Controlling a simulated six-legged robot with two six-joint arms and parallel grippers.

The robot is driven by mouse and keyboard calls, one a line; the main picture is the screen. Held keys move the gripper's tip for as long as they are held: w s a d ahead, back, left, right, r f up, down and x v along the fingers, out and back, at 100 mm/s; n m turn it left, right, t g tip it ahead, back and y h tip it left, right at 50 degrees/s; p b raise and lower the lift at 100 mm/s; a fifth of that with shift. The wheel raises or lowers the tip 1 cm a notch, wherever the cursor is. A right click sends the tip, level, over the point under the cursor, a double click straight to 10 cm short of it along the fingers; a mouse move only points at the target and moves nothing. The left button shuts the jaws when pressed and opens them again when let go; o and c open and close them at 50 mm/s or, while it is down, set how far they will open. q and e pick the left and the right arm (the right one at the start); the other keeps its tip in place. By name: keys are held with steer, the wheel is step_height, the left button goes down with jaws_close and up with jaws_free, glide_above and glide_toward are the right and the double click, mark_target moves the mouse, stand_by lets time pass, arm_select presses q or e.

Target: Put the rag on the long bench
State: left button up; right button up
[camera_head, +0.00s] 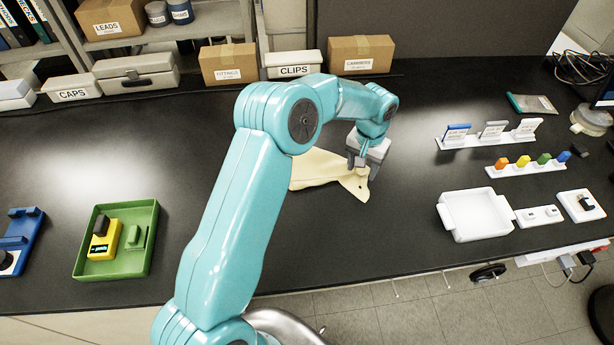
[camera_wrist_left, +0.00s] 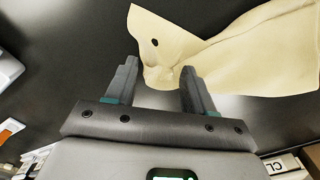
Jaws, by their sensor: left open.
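The rag (camera_head: 318,170) is a pale yellow cloth lying on the black bench top (camera_head: 400,225), near the middle of the head view. My left gripper (camera_head: 359,165) is over its right end, and my arm hides part of the cloth. In the left wrist view the rag (camera_wrist_left: 262,55) spreads across the upper right, with a small dark hole near one corner. My left gripper (camera_wrist_left: 155,85) is open there, its two fingers at the near edge of the cloth. I cannot tell whether the fingers touch it. My right gripper is not in view.
A green tray (camera_head: 147,255) with a yellow device (camera_head: 104,240) stands at the left. A white tray (camera_head: 468,235) and racks of coloured pieces (camera_head: 525,168) stand at the right. Boxes, including one marked CLIPS (camera_head: 292,70), line the back. Bench top between is clear.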

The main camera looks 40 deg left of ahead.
arm_select(q)
steer(key=shift+w+d+r, duration=0.1)
steer(key=shift+d+r, duration=0.05)
steer(key=shift+r, duration=0.3)
steer(key=shift+w+d+r, duration=0.1)
steer(key=shift+r, duration=0.3)
step_height(320, 180, up, 6)
steer(key=w+d+p, duration=0.1)
steer(key=d, duration=0.1)
steer(key=shift+w+r, duration=0.25)
steer(key=shift+w, duration=0.15)
steer(key=shift+a+f, duration=0.1)
steer(key=shift+a, duration=0.1)
steer(key=c, duration=0.8)
steer(key=s+a+f, duration=0.1)
steer(key=s+a, duration=0.2)
steer(key=a, duration=0.5)
steer(key=s+a+f, duration=0.1)
steer(key=s+a, duration=0.1)
steer(key=a, duration=0.6)
steer(key=s+a+f, duration=0.2)
steer(key=s+a, duration=0.1)
steer(key=a, duration=0.6)
steer(key=shift+s, duration=0.3)
jaws_close()
steer(key=shift+d+f, duration=0.1)
steer(key=shift+f, duration=1.25)
step_height(320, 180, down, 4)
steer(key=b, duration=0.3)
